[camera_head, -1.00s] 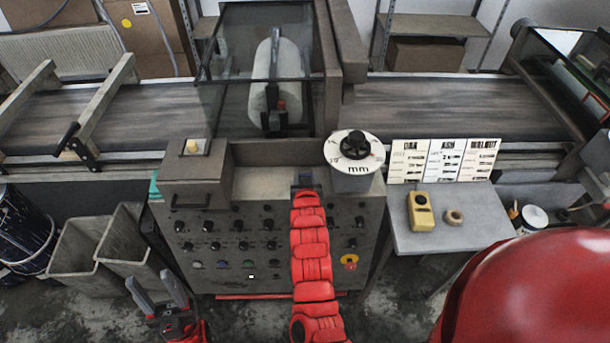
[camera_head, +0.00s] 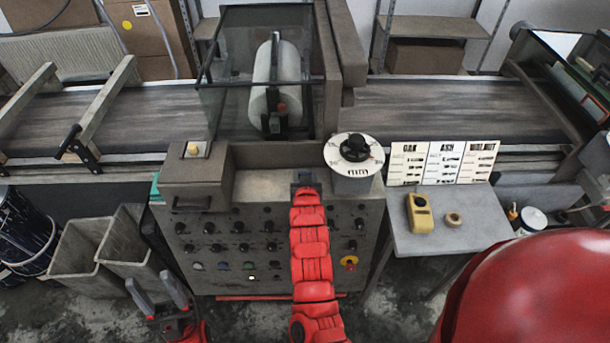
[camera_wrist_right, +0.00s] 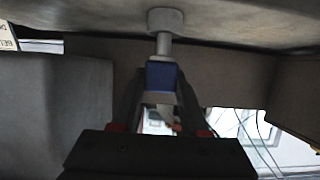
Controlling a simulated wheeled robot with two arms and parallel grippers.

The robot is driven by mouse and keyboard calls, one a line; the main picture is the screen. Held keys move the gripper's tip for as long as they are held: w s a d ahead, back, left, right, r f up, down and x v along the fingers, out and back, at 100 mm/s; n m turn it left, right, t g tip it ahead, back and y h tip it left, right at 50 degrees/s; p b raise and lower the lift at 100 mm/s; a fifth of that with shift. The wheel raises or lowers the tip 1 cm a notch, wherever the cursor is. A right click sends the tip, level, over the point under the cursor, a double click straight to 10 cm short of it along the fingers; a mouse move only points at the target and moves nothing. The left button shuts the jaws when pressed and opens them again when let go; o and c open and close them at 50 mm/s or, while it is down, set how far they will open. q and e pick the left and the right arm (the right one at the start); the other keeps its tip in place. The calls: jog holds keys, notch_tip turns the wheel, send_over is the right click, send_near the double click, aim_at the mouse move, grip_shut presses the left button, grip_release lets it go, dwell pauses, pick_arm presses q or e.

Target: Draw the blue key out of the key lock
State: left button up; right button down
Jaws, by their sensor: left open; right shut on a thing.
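In the right wrist view the blue key (camera_wrist_right: 161,75) sits between the fingers of my right gripper (camera_wrist_right: 158,95), which is shut on it. A grey shaft runs from the blue part up to a round grey collar (camera_wrist_right: 165,19), apparently the key lock; shaft and collar look in line and touching, and I cannot tell how deep the shaft sits. My left gripper (camera_head: 157,290) is open and empty, low at the left.
The control panel (camera_head: 225,225) has several knobs and buttons. A white dial (camera_head: 340,153) stands right of the key. A side table (camera_head: 430,232) holds a yellow device (camera_head: 420,212) and a ring (camera_head: 453,218). Grey bins (camera_head: 82,255) stand at the left.

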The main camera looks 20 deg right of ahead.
aim_at(305, 173)
jog(key=shift+r+p, duration=0.65)
jog(key=shift+r, duration=1.05)
jog(key=shift+r+p, duration=0.7)
jog(key=shift+r, duration=0.8)
jog(key=shift+f, duration=0.15)
jog(key=s+a+f+n+y+b, duration=0.2)
jog(key=s+f+n+y+b, duration=0.1)
jog(key=s+f+b, duration=0.4)
jog(key=s+f, duration=0.3)
jog(key=s, duration=0.3)
jog(key=shift+s+f+t+y+b, duration=0.2)
jog(key=shift+t+y+b, duration=0.1)
jog(key=shift+y, duration=0.1)
jog(key=shift+a, duration=0.1)
